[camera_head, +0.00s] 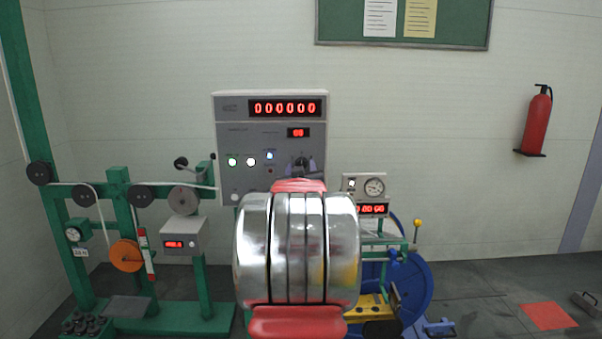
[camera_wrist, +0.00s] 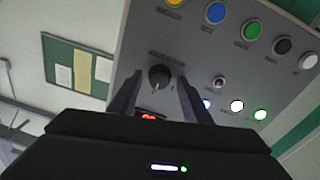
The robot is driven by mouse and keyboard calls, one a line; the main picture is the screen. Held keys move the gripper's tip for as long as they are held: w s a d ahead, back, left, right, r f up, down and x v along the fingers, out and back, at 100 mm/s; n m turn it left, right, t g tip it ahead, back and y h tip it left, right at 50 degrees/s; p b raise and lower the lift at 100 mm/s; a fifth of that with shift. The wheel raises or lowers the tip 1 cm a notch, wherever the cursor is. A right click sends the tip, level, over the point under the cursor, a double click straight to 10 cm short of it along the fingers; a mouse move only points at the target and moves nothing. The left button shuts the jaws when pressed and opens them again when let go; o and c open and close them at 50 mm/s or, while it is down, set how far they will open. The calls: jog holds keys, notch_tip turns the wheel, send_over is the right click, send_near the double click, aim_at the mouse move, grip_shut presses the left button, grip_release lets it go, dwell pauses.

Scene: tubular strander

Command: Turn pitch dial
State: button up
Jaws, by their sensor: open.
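The pitch dial is a round black knob (camera_wrist: 159,76) with a light pointer mark, on the grey control panel (camera_wrist: 150,35) in the wrist view. The panel also shows in the head view (camera_head: 229,140), where the dial (camera_head: 301,162) is at its lower right. My gripper (camera_wrist: 160,78) is open in the wrist view. Its two dark fingers appear on either side of the knob, with gaps between; I cannot tell how far short of the panel the tips are. In the head view my silver and red arm hides most of the gripper.
The panel bears a red display (camera_head: 285,108) reading zeros, a smaller red display (camera_head: 298,132) and several lit buttons (camera_wrist: 237,105) near the fingers. A gauge box (camera_head: 363,186) stands to the right. Green machine frames (camera_head: 125,215) stand left. A fire extinguisher (camera_head: 536,122) hangs on the right wall.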

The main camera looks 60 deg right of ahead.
jog(key=v, duration=1.4)
jog(key=shift+w+d+f, duration=0.1)
jog(key=shift+f, duration=0.05)
dwell(0.4)
jog(key=w+a+f+n+t+y, duration=0.1)
jog(key=w+a+f+n+y, duration=0.15)
jog(key=w+a, duration=0.5)
jog(key=w+a+f+n+t+y, duration=0.15)
jog(key=w+a+y, duration=0.3)
jog(key=a, duration=0.65)
jog(key=w+a+f+n+y, duration=0.1)
jog(key=a+f+y, duration=0.15)
jog(key=a, duration=0.65)
jog(key=a+f+n+y, duration=0.1)
jog(key=a+f+y, duration=0.15)
jog(key=a, duration=0.65)
jog(key=s+a+f+n+g+y, duration=0.2)
jog(key=s+a, duration=0.4)
jog(key=a, duration=0.4)
jog(key=s+a+f+n+g+y, duration=0.2)
jog(key=s+a+f, duration=0.3)
jog(key=a, duration=0.5)
jog(key=shift+s+a+f+n+g+y, duration=0.3)
jog(key=shift+s+a+n+g+y, duration=0.1)
jog(key=shift+s, duration=0.65)
